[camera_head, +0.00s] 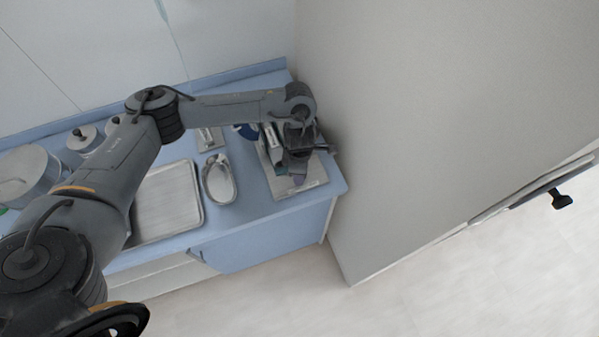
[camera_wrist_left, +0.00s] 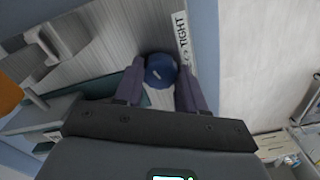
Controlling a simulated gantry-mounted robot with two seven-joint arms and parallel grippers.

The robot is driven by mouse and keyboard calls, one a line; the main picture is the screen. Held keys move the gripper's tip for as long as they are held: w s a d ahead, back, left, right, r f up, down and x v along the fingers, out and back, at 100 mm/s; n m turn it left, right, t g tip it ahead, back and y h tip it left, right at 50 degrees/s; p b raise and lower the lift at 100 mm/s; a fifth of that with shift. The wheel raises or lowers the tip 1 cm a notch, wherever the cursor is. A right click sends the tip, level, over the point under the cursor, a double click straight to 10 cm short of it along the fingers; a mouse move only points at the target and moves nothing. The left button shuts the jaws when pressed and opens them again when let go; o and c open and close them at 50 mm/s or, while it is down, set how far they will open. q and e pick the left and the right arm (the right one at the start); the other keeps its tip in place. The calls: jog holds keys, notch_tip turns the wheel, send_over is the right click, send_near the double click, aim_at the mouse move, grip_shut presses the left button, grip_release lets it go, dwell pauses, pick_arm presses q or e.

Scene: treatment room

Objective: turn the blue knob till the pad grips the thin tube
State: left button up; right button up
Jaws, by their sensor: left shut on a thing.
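The blue knob (camera_wrist_left: 160,72) shows in the left wrist view, with a pale mark on its face. My left gripper (camera_wrist_left: 161,80) has one finger on each side of the knob and is shut on it. A white label reading TIGHT (camera_wrist_left: 183,38) is just beside the knob. In the head view my left gripper (camera_head: 298,165) is over a device on a pale base plate (camera_head: 312,186) at the right end of the counter, and hides much of it. I cannot make out the pad or the thin tube. My right gripper is not in view.
The blue counter (camera_head: 272,228) holds a metal tray (camera_head: 168,200), a kidney dish (camera_head: 219,178) and lidded metal pots (camera_head: 84,138). A tall pale panel (camera_head: 400,130) stands close to the right of the device. The floor (camera_head: 470,280) is clear.

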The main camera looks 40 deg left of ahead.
pick_arm(q)
jog(key=shift+m, duration=0.7)
jog(key=o, duration=1.1)
jog(key=shift+c, duration=0.2)
jog(key=shift+r, duration=0.15)
notch_tip(320, 180, up, 11)
jog(key=p, duration=0.3)
jog(key=shift+f, duration=0.2)
